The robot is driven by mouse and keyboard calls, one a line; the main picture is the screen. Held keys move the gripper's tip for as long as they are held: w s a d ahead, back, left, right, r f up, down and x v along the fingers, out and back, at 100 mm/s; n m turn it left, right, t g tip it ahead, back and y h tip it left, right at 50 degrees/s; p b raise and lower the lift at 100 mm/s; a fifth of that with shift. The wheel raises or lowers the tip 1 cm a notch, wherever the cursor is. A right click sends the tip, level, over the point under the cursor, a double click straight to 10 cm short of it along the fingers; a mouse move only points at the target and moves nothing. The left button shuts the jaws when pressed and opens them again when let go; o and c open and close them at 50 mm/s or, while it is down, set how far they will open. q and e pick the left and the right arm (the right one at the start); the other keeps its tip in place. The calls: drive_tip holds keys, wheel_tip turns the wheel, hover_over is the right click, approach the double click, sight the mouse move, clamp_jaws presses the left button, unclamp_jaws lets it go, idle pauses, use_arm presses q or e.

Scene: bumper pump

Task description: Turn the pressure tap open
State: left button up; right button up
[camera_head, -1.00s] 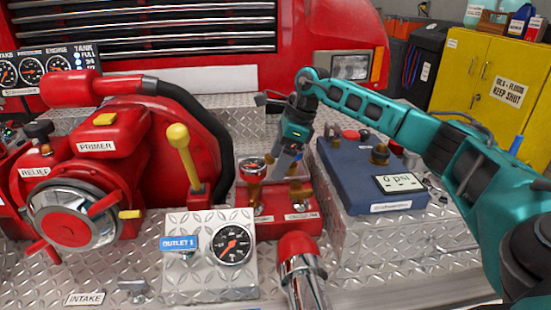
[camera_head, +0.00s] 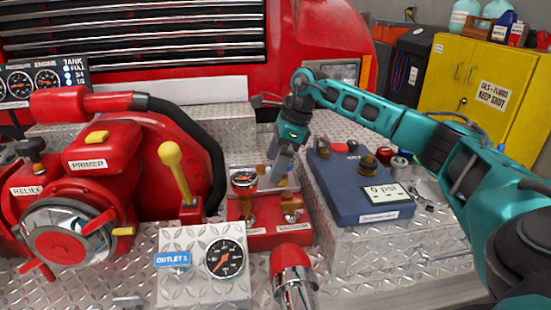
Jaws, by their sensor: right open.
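A red valve block (camera_head: 270,240) sits on the deck near the middle and carries a small round gauge (camera_head: 243,180). The right label reads like "VACUUM"; the left label is too small to read. My right gripper (camera_head: 281,170) is open, pointing down above and behind the right half of the block. It appears apart from both front taps, and its fingertips partly hide what lies behind. My left gripper is out of view.
A yellow-knobbed lever (camera_head: 175,170) and the red pump (camera_head: 95,180) stand to the left. A blue box (camera_head: 350,190) reading "0 psi" stands close on the right. The OUTLET 1 gauge panel (camera_head: 203,280) and a red-capped chrome fitting (camera_head: 293,265) are in front.

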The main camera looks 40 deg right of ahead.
drive_tip(key=shift+r, duration=0.15)
drive_tip(key=v, duration=1.2)
drive_tip(key=shift+d+r, duration=0.2)
drive_tip(key=shift+r, duration=0.1)
